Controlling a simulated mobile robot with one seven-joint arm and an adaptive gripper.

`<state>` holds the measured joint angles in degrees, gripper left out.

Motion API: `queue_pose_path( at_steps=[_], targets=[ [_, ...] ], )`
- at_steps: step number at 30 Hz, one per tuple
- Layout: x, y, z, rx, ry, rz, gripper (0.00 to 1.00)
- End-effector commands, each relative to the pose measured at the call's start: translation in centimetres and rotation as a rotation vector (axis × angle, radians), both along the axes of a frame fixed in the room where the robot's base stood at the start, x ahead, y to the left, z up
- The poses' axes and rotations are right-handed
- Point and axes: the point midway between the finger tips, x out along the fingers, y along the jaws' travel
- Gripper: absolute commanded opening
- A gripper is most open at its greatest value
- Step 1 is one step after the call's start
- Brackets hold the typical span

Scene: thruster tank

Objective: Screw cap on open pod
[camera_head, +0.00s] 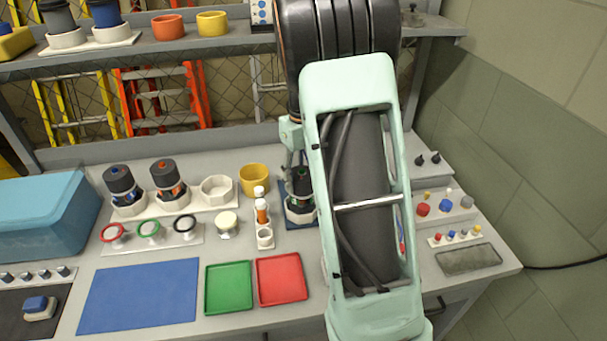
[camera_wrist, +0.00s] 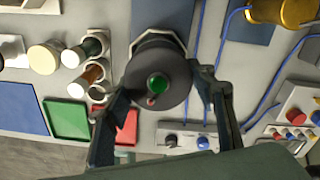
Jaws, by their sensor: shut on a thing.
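A dark round cap with a green centre (camera_wrist: 158,84) sits between the two fingers of my gripper (camera_wrist: 162,94) in the wrist view. The fingers are shut on its sides. In the head view, my gripper (camera_head: 298,158) is partly hidden by my arm and holds the cap over a pod in a white hexagonal holder (camera_head: 301,215). The holder's rim shows behind the cap in the wrist view (camera_wrist: 158,36). The pod's body is mostly hidden, and I cannot tell whether the cap's thread is engaged.
Two capped pods (camera_head: 121,183) (camera_head: 168,178) stand at left beside an empty white holder (camera_head: 216,190). Ring stands (camera_head: 149,231), a yellow cup (camera_head: 254,179) and small bottles (camera_head: 262,208) are close by. Green (camera_head: 229,287) and red trays (camera_head: 281,280) lie in front. A shelf (camera_head: 150,48) runs above.

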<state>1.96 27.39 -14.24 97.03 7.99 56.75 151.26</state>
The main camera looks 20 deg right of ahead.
Motion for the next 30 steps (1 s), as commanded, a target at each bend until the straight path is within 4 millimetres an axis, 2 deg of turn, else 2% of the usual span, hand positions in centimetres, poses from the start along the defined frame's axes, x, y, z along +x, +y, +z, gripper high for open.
queue_pose_path(
  at_steps=[1, 8, 9, 14, 24, 26, 30],
  targets=[
    [0.3, -0.5, 0.1, -0.010, -0.010, -0.017, 0.30],
    [0.2, -0.6, 0.0, -0.011, -0.009, -0.024, 0.30],
    [0.2, -0.7, 0.0, -0.012, -0.009, -0.024, 0.53],
    [0.1, -0.5, 0.0, -0.009, -0.007, -0.022, 0.71],
    [0.1, -0.3, 0.3, -0.005, -0.005, -0.019, 0.71],
    [0.1, -0.3, 0.8, -0.006, -0.006, -0.019, 0.71],
    [0.2, -0.3, 3.2, -0.007, -0.009, -0.019, 0.71]
  ],
)
